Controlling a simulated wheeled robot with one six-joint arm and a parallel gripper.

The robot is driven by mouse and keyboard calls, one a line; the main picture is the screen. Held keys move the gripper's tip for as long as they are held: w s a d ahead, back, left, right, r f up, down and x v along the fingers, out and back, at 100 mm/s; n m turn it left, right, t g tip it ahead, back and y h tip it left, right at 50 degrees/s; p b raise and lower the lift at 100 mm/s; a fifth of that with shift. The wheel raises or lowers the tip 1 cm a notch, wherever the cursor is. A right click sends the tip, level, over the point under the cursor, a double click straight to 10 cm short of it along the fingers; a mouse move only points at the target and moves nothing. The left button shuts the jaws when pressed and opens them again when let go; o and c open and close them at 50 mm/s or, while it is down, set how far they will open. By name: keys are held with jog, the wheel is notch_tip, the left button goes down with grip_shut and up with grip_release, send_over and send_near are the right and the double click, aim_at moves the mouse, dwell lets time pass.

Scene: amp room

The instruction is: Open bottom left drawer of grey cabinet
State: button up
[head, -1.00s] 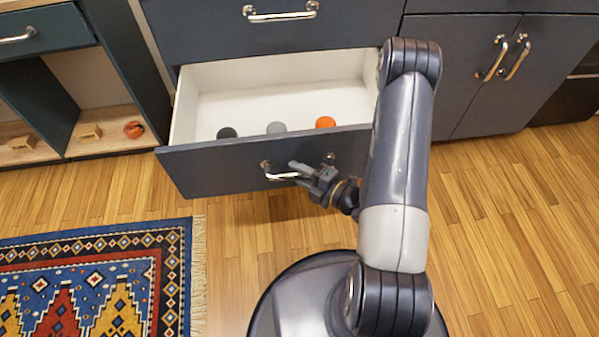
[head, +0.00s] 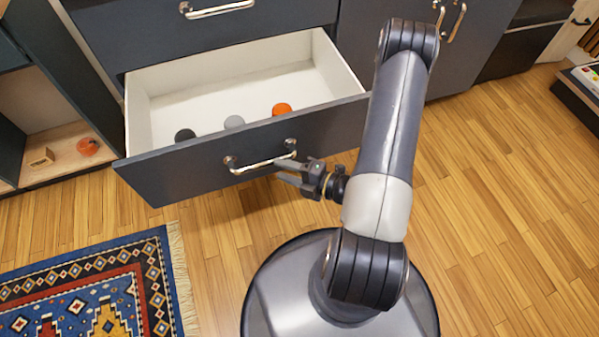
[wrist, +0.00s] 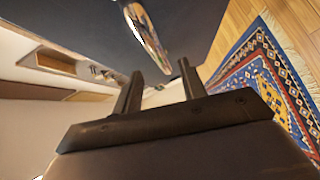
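The bottom left drawer (head: 160,174) of the grey cabinet (head: 110,42) is pulled well out in the head view. Its white inside shows. Its metal bar handle (head: 262,162) is on the dark front panel. My gripper (head: 277,171) is just in front of and below the right end of the handle, with its fingers apart. In the wrist view, my gripper (wrist: 158,82) has nothing between its fingers, and the handle (wrist: 145,32) lies beyond the fingertips.
In the drawer lie a dark round item (head: 185,135), a grey one (head: 234,122) and an orange one (head: 281,110). The drawer above (head: 270,25) is shut. A patterned rug (head: 100,290) lies at lower left. Wooden floor (head: 480,200) is clear to the right.

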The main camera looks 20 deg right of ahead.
aim_at(263, 162)
jog(key=shift+p+v, duration=0.3)
jog(key=shift+v, duration=1.7)
jog(key=shift+b+x, duration=1)
jog(key=shift+x, duration=4.4)
